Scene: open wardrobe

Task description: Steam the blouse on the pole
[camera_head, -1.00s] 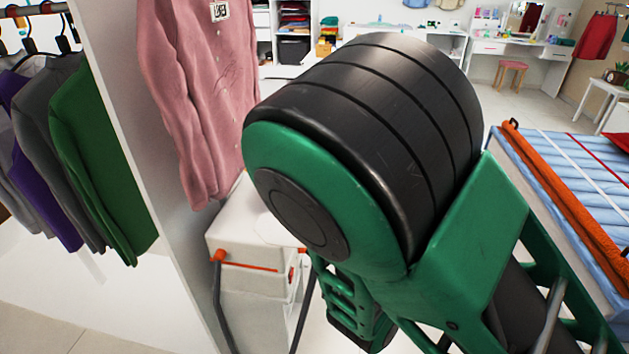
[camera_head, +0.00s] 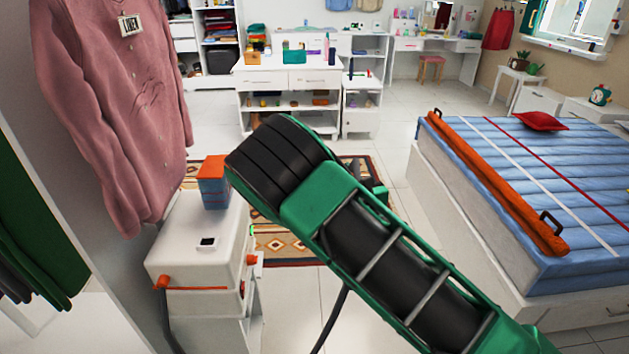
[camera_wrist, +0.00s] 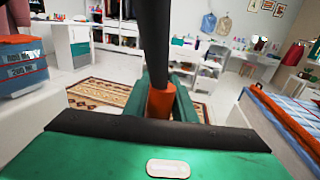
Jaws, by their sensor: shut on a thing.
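The pink blouse (camera_head: 115,110) hangs at the left of the head view with a "LINEN" tag at its neck; its pole is not visible. A sliver of pink also shows at the left edge of the wrist view. The white steamer base (camera_head: 190,245) with orange fittings stands below and beside it. On the base is a blue tank (camera_head: 213,190) with an orange top, also in the wrist view (camera_wrist: 22,80). My gripper (camera_wrist: 172,88) is shut on a black-and-orange steamer handle (camera_wrist: 160,102), apart from the blouse. My arm mostly hides the gripper in the head view.
A bed (camera_head: 560,190) with an orange roll (camera_head: 495,185) is at the right. A white panel and hanging green clothes (camera_head: 35,250) are at the left. A patterned rug (camera_head: 280,245) and white shelf unit (camera_head: 290,75) lie behind. A dark hose (camera_head: 330,320) hangs below my arm.

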